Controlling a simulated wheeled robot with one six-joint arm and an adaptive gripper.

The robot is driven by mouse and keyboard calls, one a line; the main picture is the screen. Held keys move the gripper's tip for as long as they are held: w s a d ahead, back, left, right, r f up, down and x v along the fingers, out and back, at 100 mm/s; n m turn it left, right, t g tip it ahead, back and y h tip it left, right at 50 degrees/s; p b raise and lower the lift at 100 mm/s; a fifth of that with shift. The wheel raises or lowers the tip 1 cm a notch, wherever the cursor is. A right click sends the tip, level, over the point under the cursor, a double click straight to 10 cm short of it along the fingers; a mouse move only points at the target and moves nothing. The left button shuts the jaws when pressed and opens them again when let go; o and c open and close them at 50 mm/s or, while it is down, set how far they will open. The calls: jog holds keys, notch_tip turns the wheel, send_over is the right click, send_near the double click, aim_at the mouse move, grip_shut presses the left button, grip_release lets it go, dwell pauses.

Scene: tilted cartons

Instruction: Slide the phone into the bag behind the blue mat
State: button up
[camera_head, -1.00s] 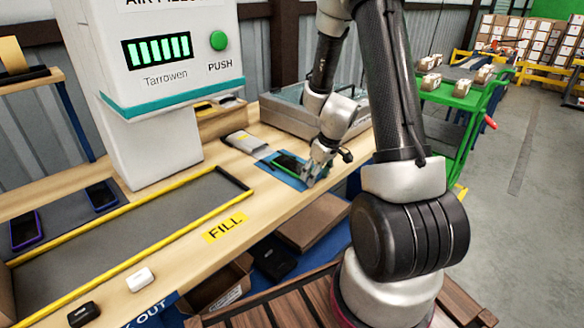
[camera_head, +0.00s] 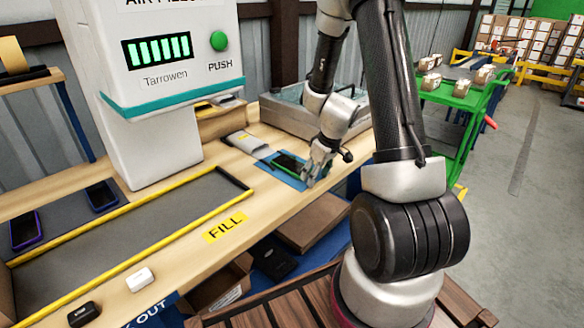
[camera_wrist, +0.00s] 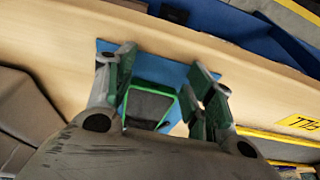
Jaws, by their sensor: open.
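A dark phone with a green edge (camera_head: 287,163) lies on the blue mat (camera_head: 291,181) on the wooden bench. A grey-white bag (camera_head: 246,143) lies on the bench just behind the mat, to its left in the head view. My gripper (camera_head: 312,178) is low over the right part of the mat and hides some of it. In the wrist view my gripper (camera_wrist: 160,90) is open, with one finger on each side of the phone (camera_wrist: 150,106). I cannot tell whether the fingers touch it. The mat (camera_wrist: 143,66) also shows around it.
A grey tray (camera_head: 290,118) stands behind my gripper. A yellow-edged grey area (camera_head: 140,232) fills the bench's left part, with two more phones (camera_head: 100,196) on a dark pad behind it. A white machine (camera_head: 150,140) rises above. The bench near the FILL label (camera_head: 226,228) is clear.

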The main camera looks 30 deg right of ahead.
aim_at(290, 164)
jog(key=shift+w, duration=0.1)
jog(key=shift+w+a, duration=0.15)
jog(key=shift+w, duration=0.2)
jog(key=shift+w, duration=0.15)
jog(key=shift+w+a, duration=0.3)
jog(key=shift+w, duration=0.45)
jog(key=shift+w+a, duration=0.3)
jog(key=shift+w, duration=0.5)
jog(key=shift+w+a, duration=0.3)
jog(key=shift+w, duration=0.45)
jog(key=shift+w+a, duration=0.3)
jog(key=shift+w, duration=0.5)
jog(key=shift+w+a, duration=0.25)
jog(key=shift+w, duration=0.5)
jog(key=shift+w+a, duration=0.3)
jog(key=shift+w, duration=0.5)
